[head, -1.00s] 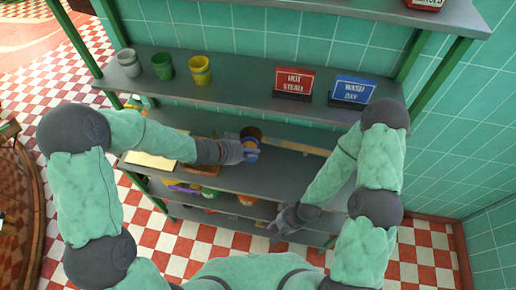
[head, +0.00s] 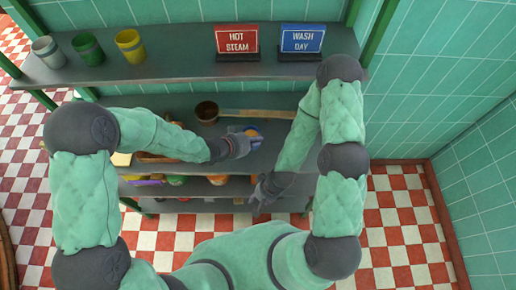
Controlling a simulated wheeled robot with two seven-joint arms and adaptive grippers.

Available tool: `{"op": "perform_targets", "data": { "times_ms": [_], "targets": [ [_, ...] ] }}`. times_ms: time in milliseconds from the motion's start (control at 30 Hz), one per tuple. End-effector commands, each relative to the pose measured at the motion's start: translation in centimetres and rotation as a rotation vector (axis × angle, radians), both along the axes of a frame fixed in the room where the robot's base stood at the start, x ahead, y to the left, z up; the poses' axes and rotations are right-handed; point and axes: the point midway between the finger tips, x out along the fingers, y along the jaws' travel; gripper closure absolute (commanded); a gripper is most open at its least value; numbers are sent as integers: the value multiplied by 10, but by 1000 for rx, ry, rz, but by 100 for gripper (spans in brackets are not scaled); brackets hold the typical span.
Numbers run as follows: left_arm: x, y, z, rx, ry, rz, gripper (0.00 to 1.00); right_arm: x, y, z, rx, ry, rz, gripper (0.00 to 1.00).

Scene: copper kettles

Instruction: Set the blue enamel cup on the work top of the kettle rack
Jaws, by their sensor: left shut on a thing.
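The blue enamel cup (head: 255,139) shows as a small blue shape with an orange-brown inside, mostly hidden by my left gripper (head: 246,142). My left gripper is shut on it, over the front part of the grey work top (head: 178,107) of the kettle rack. I cannot tell whether the cup touches the work top. My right gripper (head: 256,194) is lower and to the right, in front of the rack, with its fingers apart and empty.
A brown pot (head: 207,112) and a long wooden piece (head: 258,114) lie behind the cup. The upper shelf (head: 175,70) holds grey (head: 47,52), green (head: 88,49) and yellow (head: 130,46) cups, a red sign (head: 236,40) and a blue sign (head: 302,40). Items crowd the lower shelf.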

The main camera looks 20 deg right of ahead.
Motion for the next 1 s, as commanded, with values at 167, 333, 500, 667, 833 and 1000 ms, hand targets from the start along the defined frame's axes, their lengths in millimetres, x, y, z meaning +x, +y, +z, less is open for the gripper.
{"op": "perform_targets", "data": {
  "times_ms": [167, 333, 500, 667, 833, 1000],
  "targets": [
    [-3, -6, -7, 0, -2, -1, 100, 0, 0, -2, 0, 0, 0, 60],
    [-6, -11, -28, 0, 2, 1, 100, 0, 0, -8, 0, -1, 0, 60],
    [-5, -11, -44, 0, -2, 0, 100, 0, 0, -12, 0, 0, 0, 60],
    [-5, -11, -43, -1, -3, 0, 100, 0, 0, -11, 0, 0, 0, 60],
    [-5, -11, -46, 0, -2, 0, 100, 0, 0, -14, 0, 0, 0, 60],
    [-5, -10, -46, 1, -1, 0, 66, 0, 0, -13, 0, 0, 0, 60]
  ]
}}
